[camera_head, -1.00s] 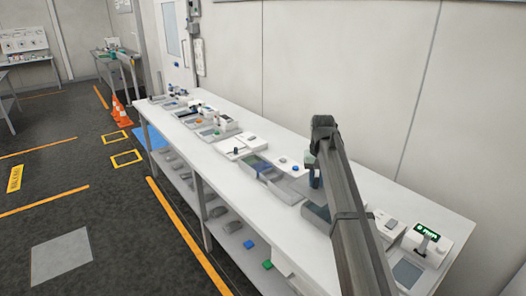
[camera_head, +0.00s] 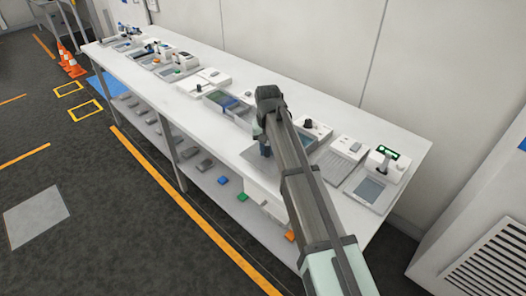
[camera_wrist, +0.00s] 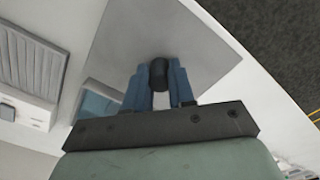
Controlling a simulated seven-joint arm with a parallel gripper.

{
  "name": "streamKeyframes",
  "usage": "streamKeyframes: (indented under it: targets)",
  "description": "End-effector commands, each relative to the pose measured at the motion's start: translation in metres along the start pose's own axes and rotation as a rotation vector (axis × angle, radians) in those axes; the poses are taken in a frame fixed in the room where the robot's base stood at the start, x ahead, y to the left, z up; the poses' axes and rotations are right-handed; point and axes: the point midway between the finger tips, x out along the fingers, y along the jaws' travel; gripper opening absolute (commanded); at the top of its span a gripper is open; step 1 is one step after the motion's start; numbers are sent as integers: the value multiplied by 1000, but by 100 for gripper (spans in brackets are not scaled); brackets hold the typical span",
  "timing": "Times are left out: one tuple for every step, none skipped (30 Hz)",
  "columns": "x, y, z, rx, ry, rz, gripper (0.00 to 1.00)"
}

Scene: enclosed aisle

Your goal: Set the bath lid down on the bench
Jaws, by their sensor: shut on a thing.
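The bath lid (camera_wrist: 200,40) is a flat grey plate with a black knob (camera_wrist: 159,72), seen in the wrist view. My gripper (camera_wrist: 158,85) has its blue fingers shut on that knob. In the head view my gripper (camera_head: 265,147) is over the front half of the white bench (camera_head: 385,137). Beside the lid, an open bath with bluish water (camera_wrist: 95,105) shows partly in the wrist view. I cannot tell whether the lid touches the bench.
White instruments stand along the bench, including one with a green display (camera_head: 388,153) at the right end. A lower shelf holds small coloured blocks (camera_head: 242,197). Orange cones (camera_head: 70,62) stand on the floor at the far left.

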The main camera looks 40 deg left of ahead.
Motion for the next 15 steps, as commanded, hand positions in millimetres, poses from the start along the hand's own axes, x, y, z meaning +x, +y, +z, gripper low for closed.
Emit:
streamKeyframes:
  targets:
    - [5, 0, 0, 0, -1, 0, 0]
    - [7, 0, 0, 0, -1, 0, 0]
    - [9, 0, 0, 0, -1, 0, 0]
    - [11, 0, 0, 0, -1, 0, 0]
    - [13, 0, 0, 0, -1, 0, 0]
    - [17, 0, 0, 0, -1, 0, 0]
    - [20, 0, 0, 0, -1, 0, 0]
    - [24, 0, 0, -1, -1, 0, 0]
    - [30, 0, 0, -1, -1, 0, 0]
    - [34, 0, 0, -1, -2, 0, 0]
    - [37, 0, 0, -1, -2, 0, 0]
    - [41, 0, 0, -1, -1, 0, 0]
    - [42, 0, 0, -1, -1, 0, 0]
    - [44, 0, 0, -1, 0, 0, 0]
    - [44, 0, 0, -1, 0, 0, 0]
